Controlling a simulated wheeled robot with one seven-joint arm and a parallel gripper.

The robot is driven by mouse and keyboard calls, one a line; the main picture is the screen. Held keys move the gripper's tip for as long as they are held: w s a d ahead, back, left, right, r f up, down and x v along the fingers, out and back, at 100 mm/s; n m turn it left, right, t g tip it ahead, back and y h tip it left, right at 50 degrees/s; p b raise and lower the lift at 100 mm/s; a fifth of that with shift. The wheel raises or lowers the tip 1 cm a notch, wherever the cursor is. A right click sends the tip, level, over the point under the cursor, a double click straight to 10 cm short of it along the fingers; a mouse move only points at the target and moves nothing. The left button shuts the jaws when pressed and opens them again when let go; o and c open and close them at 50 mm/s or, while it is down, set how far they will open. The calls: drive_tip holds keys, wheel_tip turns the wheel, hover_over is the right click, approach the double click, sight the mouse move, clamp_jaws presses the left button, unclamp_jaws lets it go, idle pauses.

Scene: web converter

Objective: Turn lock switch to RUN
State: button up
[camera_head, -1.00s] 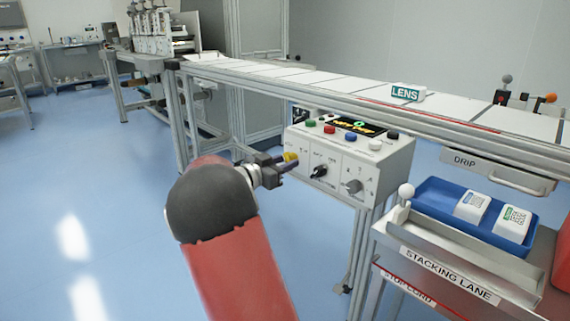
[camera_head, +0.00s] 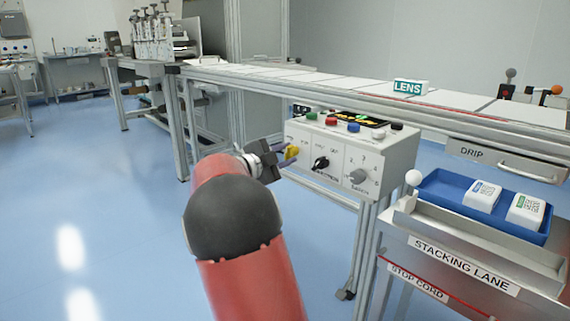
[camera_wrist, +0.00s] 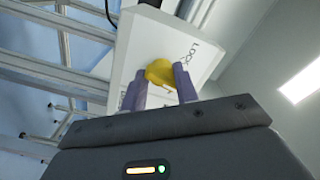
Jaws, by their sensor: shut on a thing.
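The lock switch is a yellow knob (camera_head: 291,152) at the left end of the control box's front face, and it also shows in the wrist view (camera_wrist: 159,72). My gripper (camera_head: 284,156) is at this knob. In the wrist view my two purple-grey fingers (camera_wrist: 162,88) stand on either side of the yellow knob and are shut on it. The white control box (camera_head: 350,155) has printed lettering by the knob, partly reading "LOCK" in the wrist view. The fingers and the angle hide the RUN mark and the knob's exact pointing direction.
Two black-and-grey selector knobs, one black (camera_head: 320,163) and one grey (camera_head: 358,176), sit right of the switch. Colored buttons (camera_head: 331,122) line the box's top. A conveyor (camera_head: 330,85) runs behind. The stacking lane (camera_head: 480,250) and blue tray (camera_head: 445,190) stand right. Floor at left is clear.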

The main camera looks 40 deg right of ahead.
drive_tip(key=shift+w+r+m+b, duration=0.1)
drive_tip(key=shift+m+b, duration=2.4)
drive_tip(key=shift+m, duration=0.8)
drive_tip(key=o, duration=0.9)
drive_tip(key=shift+o, duration=0.2)
drive_tip(key=a, duration=0.7)
drive_tip(key=shift+s+a, duration=0.35)
drive_tip(key=shift+a, duration=0.05)
